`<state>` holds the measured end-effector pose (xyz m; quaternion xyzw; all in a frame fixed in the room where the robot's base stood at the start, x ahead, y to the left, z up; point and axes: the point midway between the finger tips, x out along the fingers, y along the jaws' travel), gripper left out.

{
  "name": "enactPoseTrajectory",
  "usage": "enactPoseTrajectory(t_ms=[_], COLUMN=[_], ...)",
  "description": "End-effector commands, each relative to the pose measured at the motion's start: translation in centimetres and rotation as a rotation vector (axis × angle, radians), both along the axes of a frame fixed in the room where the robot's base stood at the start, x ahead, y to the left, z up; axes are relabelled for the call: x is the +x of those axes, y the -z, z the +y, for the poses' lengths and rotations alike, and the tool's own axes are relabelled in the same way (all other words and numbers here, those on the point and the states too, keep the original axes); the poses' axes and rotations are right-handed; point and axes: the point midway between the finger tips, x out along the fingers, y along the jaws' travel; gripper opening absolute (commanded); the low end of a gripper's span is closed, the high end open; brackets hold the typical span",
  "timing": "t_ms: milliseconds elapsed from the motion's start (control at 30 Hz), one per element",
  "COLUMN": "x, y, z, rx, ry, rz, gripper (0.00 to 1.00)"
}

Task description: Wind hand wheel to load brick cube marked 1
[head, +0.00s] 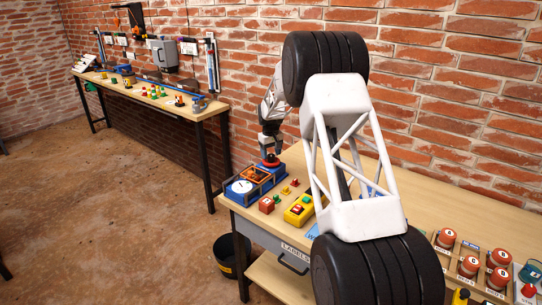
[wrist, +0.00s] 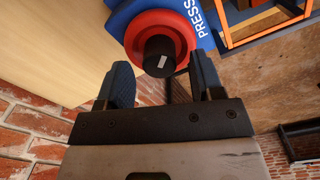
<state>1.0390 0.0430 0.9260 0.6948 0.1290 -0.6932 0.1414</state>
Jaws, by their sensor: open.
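The red hand wheel (wrist: 137,38) with a black hub or knob (wrist: 158,52) is at the top middle of the wrist view, on the blue press body (wrist: 203,12) lettered "PRESS". My gripper (wrist: 161,72) is open, its two dark fingers either side of the black knob; contact is not clear. In the head view my gripper (head: 269,148) points down over the red wheel (head: 270,162) at the back of the blue press. A white dial (head: 242,187) faces up at the press's front. A small red cube (head: 266,205) stands beside the press; its mark is unreadable.
An orange frame (wrist: 262,32) is on the press right of the wheel. A yellow box (head: 298,211) and small coloured pieces stand nearby on the wooden table. The brick wall (head: 450,80) runs close behind. A black bucket (head: 228,252) is on the floor.

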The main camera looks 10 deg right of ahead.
Motion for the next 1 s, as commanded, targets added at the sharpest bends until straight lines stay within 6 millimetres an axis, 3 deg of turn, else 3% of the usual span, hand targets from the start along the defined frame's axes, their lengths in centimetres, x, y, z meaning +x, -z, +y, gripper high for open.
enactPoseTrajectory(t_ms=[200,500,833,1000], x=[0.04,0.03,0.03,0.03], y=[1.22,1.32,1.31,1.3], z=[-0.03,-0.02,-0.02,-0.02], rx=[0.0,0.0,0.0,0.0], ry=[0.0,0.0,0.0,0.004], rz=[-0.001,-0.001,-0.001,-0.001], gripper=[0.61,0.61,0.12,0.12])
